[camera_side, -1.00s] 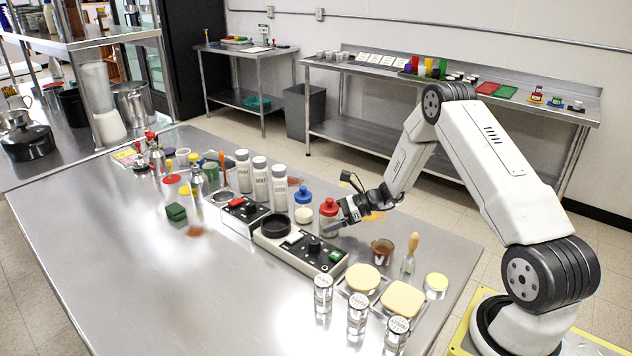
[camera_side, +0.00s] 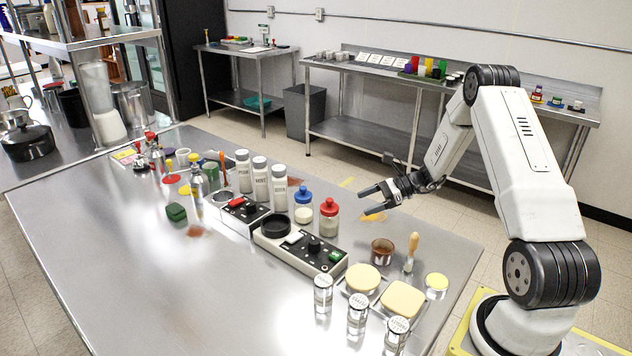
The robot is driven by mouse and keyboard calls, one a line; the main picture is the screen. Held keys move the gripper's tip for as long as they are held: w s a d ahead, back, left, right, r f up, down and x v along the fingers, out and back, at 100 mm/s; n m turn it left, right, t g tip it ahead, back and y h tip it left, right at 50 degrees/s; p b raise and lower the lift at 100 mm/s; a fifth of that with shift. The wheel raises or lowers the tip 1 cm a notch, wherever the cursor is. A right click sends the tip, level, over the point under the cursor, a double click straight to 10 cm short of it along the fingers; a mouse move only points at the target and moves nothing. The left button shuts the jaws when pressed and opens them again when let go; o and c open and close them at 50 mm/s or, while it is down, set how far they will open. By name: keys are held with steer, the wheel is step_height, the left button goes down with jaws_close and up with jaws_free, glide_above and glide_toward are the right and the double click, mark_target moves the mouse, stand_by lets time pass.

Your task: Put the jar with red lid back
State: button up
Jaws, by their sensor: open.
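The jar with the red lid (camera_side: 329,218) stands upright on the steel table, right of a jar with a blue lid (camera_side: 304,206) and behind the black-and-white control unit. Its clear body shows pale contents. My gripper (camera_side: 368,201) is open and empty. It is to the right of the red-lidded jar, raised above the table's back edge, with its fingers pointing left and a gap between them and the jar.
Three white shakers (camera_side: 261,182) stand left of the jars. The control unit (camera_side: 300,248) with a black round dish lies in front. A brown cup (camera_side: 382,251), a wooden-handled brush (camera_side: 411,252) and yellow sponges (camera_side: 402,300) are at the right. The front left table (camera_side: 150,270) is clear.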

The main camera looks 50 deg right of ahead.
steer(key=shift+s+d+r, duration=0.15)
steer(key=shift+s+d, duration=0.05)
stand_by(0.5)
steer(key=shift+a+n, duration=0.3)
steer(key=shift+a, duration=0.3)
steer(key=s+a+r+n+g+h, duration=0.2)
steer(key=s+a+n+h, duration=0.1)
steer(key=a+n, duration=0.5)
steer(key=s+a+r+n+g+h, duration=0.2)
steer(key=s+a+n+h, duration=0.1)
steer(key=s+a+n, duration=0.2)
steer(key=s+a+r+n+g+h, duration=0.2)
steer(key=s+a+n+h, duration=0.1)
steer(key=a+n, duration=0.7)
steer(key=s+n, duration=0.1)
steer(key=n, duration=0.2)
steer(key=shift+a+r+g, duration=0.25)
steer(key=shift+a+g, duration=0.1)
steer(key=shift+g, duration=0.05)
